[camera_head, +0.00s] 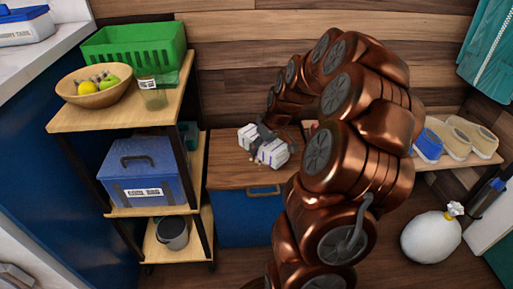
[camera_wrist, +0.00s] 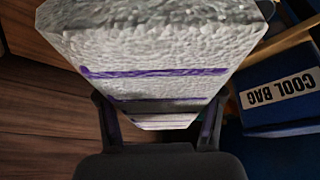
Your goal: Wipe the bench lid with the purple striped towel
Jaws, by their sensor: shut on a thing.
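The purple striped towel (camera_head: 273,153) is a white, folded, textured block with purple bands. In the head view it is over the bench lid (camera_head: 226,172), and I cannot tell whether it touches it. It fills the upper middle of the wrist view (camera_wrist: 160,50). My gripper (camera_wrist: 158,124) is shut on the towel, with one finger on each side. The bench lid is a flat wooden top on a blue bench with a wooden handle. Small pale crumbs (camera_head: 262,188) lie on the lid in front of the towel. My arm hides the right part of the lid.
A wooden shelf cart (camera_head: 75,121) stands left of the bench, holding a green basket (camera_head: 135,46), a fruit bowl (camera_head: 94,88), a glass jar (camera_head: 153,95), a blue cool bag (camera_head: 146,172) and a grey bucket (camera_head: 173,233). Shoes (camera_head: 456,140) and a white round container (camera_head: 432,237) are at right.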

